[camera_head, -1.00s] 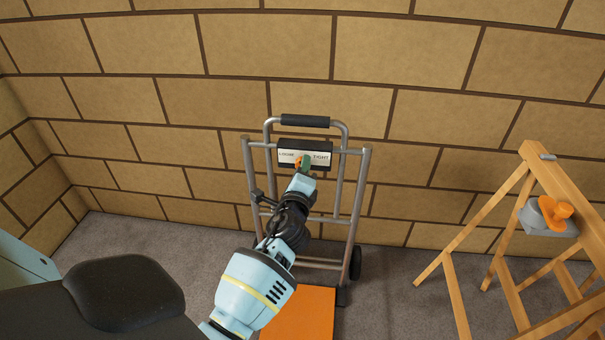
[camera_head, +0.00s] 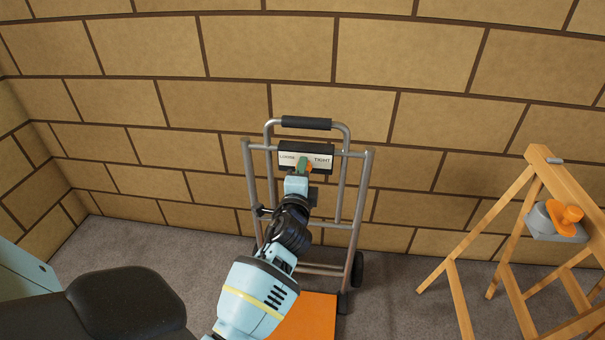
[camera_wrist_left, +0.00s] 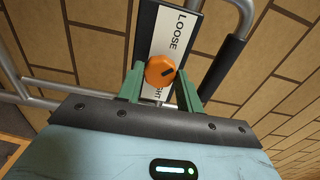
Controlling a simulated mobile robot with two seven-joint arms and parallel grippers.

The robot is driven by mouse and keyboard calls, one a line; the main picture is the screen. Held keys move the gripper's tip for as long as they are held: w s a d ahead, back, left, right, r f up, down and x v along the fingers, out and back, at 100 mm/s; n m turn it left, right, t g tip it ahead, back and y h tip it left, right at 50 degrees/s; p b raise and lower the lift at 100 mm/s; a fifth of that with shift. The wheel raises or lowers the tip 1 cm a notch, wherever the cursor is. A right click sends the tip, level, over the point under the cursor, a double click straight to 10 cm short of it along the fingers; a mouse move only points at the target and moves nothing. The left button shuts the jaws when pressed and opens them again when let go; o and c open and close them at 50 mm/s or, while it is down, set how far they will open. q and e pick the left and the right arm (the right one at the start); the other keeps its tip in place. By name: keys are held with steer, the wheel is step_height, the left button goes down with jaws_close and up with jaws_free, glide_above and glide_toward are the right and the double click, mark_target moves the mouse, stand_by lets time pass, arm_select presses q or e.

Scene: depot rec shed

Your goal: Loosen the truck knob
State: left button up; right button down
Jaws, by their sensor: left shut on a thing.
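The orange truck knob (camera_head: 309,168) sits on a label plate (camera_head: 322,161) marked LOOSE on the left and TIGHT on the right. The plate is on the upper part of the grey hand truck (camera_head: 356,215). My left gripper (camera_head: 303,165) reaches up to the plate, shut on the knob. In the left wrist view, the round knob (camera_wrist_left: 160,69), with a dark mark on its face, lies between the green fingers of the left gripper (camera_wrist_left: 160,80). Part of the label is hidden behind knob and fingers. My right gripper is not in view.
The hand truck stands close to a block wall (camera_head: 430,110) and has an orange toe plate (camera_head: 312,317). A wooden stepladder (camera_head: 537,185) stands at the right, with a grey and orange object (camera_head: 560,222) on it. Carpet (camera_head: 395,290) lies clear between them.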

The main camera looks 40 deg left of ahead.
arm_select(q)
steer(key=o, duration=1)
steer(key=v, duration=0.8)
steer(key=shift+p, duration=0.35)
steer(key=shift+a, duration=0.1)
